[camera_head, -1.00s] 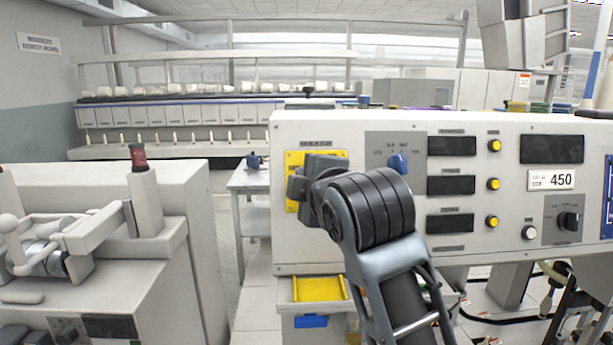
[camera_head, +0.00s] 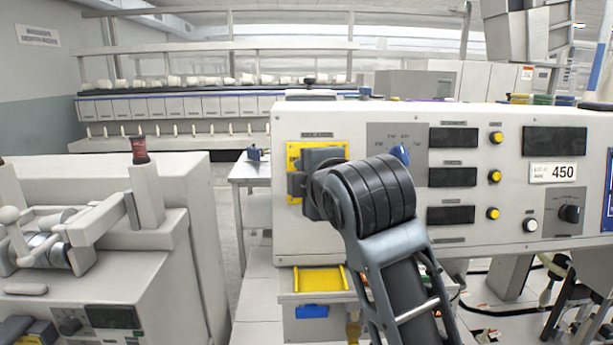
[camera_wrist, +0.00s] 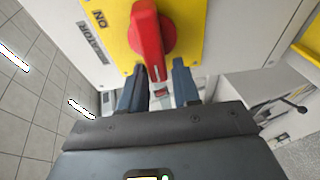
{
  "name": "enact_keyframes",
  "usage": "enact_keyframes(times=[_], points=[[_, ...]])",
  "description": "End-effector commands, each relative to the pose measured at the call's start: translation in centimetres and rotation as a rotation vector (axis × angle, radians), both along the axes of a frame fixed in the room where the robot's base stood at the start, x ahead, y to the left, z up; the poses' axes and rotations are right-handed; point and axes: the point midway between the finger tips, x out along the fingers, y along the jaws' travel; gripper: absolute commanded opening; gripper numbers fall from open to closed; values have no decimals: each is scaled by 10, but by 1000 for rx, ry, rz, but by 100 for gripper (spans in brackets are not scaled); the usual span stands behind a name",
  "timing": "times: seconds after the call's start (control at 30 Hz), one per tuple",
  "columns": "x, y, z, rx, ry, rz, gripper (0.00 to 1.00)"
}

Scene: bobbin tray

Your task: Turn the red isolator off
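The red isolator (camera_wrist: 150,30) is a red rotary handle on a yellow plate (camera_wrist: 188,28), shown large in the wrist view. Its long grip points down in that picture, away from the ON label at upper left. My gripper (camera_wrist: 158,70) is open, its two dark blue fingers spread below the handle. The handle's lower end reaches between the fingertips; contact cannot be told. In the head view my gripper (camera_head: 308,180) stands in front of the yellow plate (camera_head: 293,152) and hides the red handle.
The plate is on a grey control panel (camera_head: 480,240) with a blue switch (camera_head: 400,154), yellow buttons and a black knob (camera_head: 570,213) to the right. A yellow tray (camera_head: 320,279) sits below. A white machine (camera_head: 165,270) stands at left, with a gap between it and the panel.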

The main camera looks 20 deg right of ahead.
Motion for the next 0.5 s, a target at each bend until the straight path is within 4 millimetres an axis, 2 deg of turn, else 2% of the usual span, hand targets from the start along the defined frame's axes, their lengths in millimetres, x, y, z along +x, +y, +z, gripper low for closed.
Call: enact_keyframes(times=[0.03, 0.17, 0.37, 0.5], points=[[0, 0, 0, 0, -1, 0, 37], [0, -1, 1, 1, -2, -1, 47], [0, -1, 1, 1, -3, -3, 47], [-9, 0, 3, 1, -5, -3, 47]])
